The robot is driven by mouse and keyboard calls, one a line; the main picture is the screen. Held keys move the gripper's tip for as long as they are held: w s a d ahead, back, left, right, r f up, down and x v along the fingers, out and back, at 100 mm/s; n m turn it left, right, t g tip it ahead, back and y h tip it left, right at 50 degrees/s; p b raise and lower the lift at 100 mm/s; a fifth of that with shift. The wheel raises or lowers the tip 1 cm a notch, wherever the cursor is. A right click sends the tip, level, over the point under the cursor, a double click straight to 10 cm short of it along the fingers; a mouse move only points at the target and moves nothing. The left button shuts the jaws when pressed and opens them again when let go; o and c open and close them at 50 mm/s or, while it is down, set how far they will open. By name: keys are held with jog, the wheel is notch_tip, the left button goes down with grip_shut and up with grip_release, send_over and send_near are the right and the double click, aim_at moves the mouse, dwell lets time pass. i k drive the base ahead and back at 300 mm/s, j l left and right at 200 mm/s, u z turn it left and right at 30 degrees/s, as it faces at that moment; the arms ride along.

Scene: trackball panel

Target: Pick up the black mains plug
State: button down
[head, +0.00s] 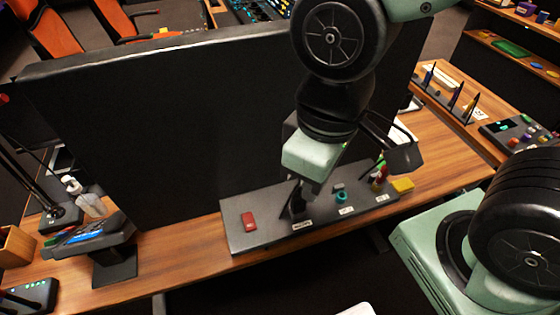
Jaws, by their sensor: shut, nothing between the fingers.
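My gripper (298,203) points down over the left-middle of a grey panel (262,235) on the wooden desk, below my pale green wrist. Its dark fingers are shut and empty. A dark shape lies around the fingertips, just behind a small white label. I cannot tell fingers from any black plug there, nor whether they touch; no black mains plug can be made out with certainty.
A large black screen (180,130) stands behind.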

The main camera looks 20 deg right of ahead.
aim_at(299, 205)
jog(key=z, duration=1.5)
jog(key=u, duration=1.65)
jog(key=k+j+z, duration=0.1)
jog(key=j, duration=0.3)
jog(key=j+z, duration=0.1)
jog(key=j, duration=0.3)
jog(key=k+j+z, duration=0.1)
jog(key=j, duration=0.3)
jog(key=k, duration=0.1)
